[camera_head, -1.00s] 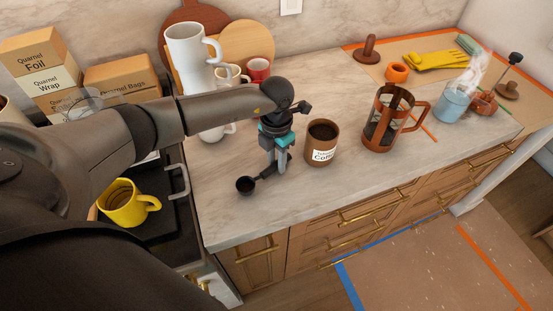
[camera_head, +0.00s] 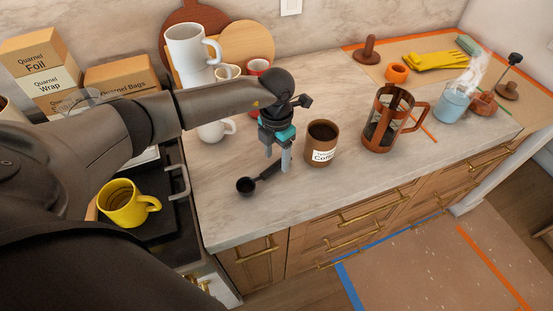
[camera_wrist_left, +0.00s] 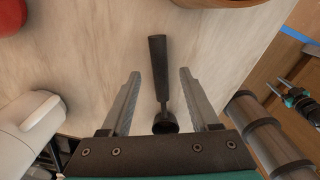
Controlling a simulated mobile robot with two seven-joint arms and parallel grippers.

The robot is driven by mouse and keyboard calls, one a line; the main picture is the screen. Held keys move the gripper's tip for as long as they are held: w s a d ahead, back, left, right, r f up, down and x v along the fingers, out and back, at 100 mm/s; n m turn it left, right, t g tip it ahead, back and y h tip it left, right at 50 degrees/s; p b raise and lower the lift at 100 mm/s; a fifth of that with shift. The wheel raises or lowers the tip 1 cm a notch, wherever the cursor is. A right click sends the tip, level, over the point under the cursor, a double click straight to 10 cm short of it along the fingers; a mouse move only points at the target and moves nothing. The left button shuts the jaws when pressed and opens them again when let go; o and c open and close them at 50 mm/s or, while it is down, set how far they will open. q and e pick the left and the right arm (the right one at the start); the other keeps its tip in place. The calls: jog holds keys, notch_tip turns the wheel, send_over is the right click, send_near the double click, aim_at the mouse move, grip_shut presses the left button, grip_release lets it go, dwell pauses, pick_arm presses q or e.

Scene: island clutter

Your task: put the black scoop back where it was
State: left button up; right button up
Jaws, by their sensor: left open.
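The black scoop (camera_head: 256,181) lies on the marble counter, its round bowl toward the front left and its handle pointing back right. My left gripper (camera_head: 278,163) is open, pointing down just above the scoop's handle end. In the left wrist view the scoop (camera_wrist_left: 158,75) lies between the two spread fingers of the gripper (camera_wrist_left: 158,95), not visibly touched by either. The brown coffee canister (camera_head: 321,143), open and filled with dark grounds, stands just right of the gripper.
A French press (camera_head: 389,118) stands right of the canister, with a steaming blue cup (camera_head: 453,102) beyond it. White mugs (camera_head: 216,130) stand behind my left arm. A yellow mug (camera_head: 127,204) sits at left. The counter's front strip (camera_head: 300,195) is clear.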

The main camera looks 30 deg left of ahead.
aim_at(276, 163)
pick_arm(q)
notch_tip(276, 163, up, 10)
dwell(0.3)
